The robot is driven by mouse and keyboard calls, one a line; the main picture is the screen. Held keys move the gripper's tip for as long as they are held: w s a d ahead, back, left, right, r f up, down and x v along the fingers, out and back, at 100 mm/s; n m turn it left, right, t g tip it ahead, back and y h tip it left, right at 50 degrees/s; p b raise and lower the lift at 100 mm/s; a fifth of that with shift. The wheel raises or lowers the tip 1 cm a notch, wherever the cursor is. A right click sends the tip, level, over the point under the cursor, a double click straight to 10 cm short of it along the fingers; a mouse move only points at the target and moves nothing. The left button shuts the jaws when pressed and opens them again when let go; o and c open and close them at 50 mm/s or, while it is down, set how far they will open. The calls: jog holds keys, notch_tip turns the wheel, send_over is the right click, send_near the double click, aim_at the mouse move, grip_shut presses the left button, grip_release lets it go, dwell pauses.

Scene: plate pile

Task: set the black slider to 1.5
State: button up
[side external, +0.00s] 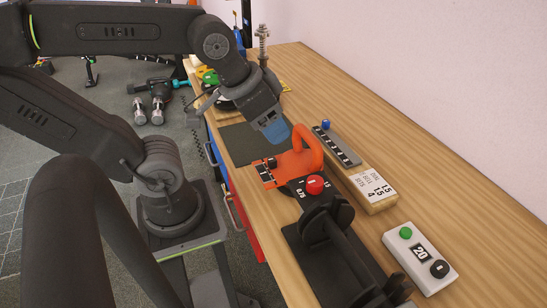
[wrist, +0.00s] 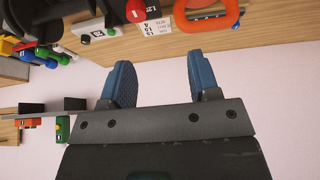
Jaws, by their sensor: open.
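My gripper (side external: 275,127) is open, its blue fingertips just behind and above an orange piece with a loop handle (side external: 309,150). A small black knob (side external: 272,162) sits on the orange base beside white tick marks; I cannot read its setting. A dark scale strip with white ticks (side external: 337,146) lies to the right, with a blue knob (side external: 326,124) at its far end. I cannot tell for sure which is the black slider. In the wrist view my open gripper (wrist: 158,70) has nothing between its fingers, and the orange loop (wrist: 238,14) shows at the top right.
A red knob (side external: 314,185) on a numbered black dial stands in front of the orange piece. A card block with numbers (side external: 372,189) and a white box with a green button (side external: 406,233) lie to the right. Bare wooden tabletop (side external: 400,150) runs along the wall.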

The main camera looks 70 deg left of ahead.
jog(key=shift+c, duration=0.6)
jog(key=shift+w+a, duration=0.2)
jog(key=shift+a, duration=0.05)
jog(key=shift+c, duration=0.3)
jog(key=g, duration=0.6)
send_over(275, 158)
notch_tip(275, 158, down, 4)
notch_tip(275, 158, down, 14)
jog(key=shift+f, duration=0.1)
grip_shut()
